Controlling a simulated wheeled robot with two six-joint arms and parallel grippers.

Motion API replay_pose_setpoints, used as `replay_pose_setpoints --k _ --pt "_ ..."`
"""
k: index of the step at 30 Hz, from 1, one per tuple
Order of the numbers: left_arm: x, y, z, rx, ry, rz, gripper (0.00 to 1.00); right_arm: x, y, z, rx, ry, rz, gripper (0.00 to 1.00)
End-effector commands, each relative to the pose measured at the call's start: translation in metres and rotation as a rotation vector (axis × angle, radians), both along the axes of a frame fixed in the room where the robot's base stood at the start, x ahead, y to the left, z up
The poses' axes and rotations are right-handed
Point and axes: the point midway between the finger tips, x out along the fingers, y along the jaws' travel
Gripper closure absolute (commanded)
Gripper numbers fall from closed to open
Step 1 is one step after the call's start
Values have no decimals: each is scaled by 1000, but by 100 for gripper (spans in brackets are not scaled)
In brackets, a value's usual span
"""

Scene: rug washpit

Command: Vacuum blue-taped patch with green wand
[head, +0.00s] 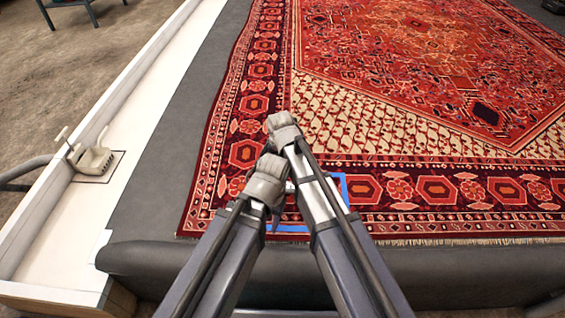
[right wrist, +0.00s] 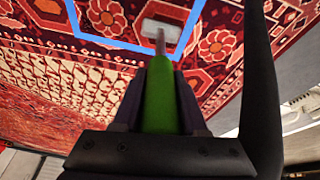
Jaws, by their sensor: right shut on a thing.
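The blue tape (head: 346,188) outlines a patch at the near left corner of the red patterned rug (head: 400,190); my arms cover much of it in the head view. The tape also shows in the right wrist view (right wrist: 110,42). My right gripper (right wrist: 160,85) is shut on the green wand handle (right wrist: 160,100). The wand's thin metal tube leads to a pale flat nozzle (right wrist: 162,33) over the rug inside the tape; contact is unclear. In the head view my right gripper (head: 284,128) is above the rug. My left gripper (head: 268,180) is close beside it, its fingers unclear.
A dark grey padded surface (head: 170,150) lies under the rug and rolls over the front edge. A white ledge (head: 135,105) runs along the left, carrying a beige tool (head: 95,158). A grey hose (head: 25,168) lies at far left. A blue-legged stand (head: 75,5) is at top left.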

Motion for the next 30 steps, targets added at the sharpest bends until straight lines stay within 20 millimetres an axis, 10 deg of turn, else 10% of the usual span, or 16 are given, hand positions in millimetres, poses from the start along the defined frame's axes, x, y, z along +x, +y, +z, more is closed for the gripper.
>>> replay_pose_setpoints --k 30 --pt "-2 1 -1 0 0 0 50 43 -1 -1 0 -1 -2 100"
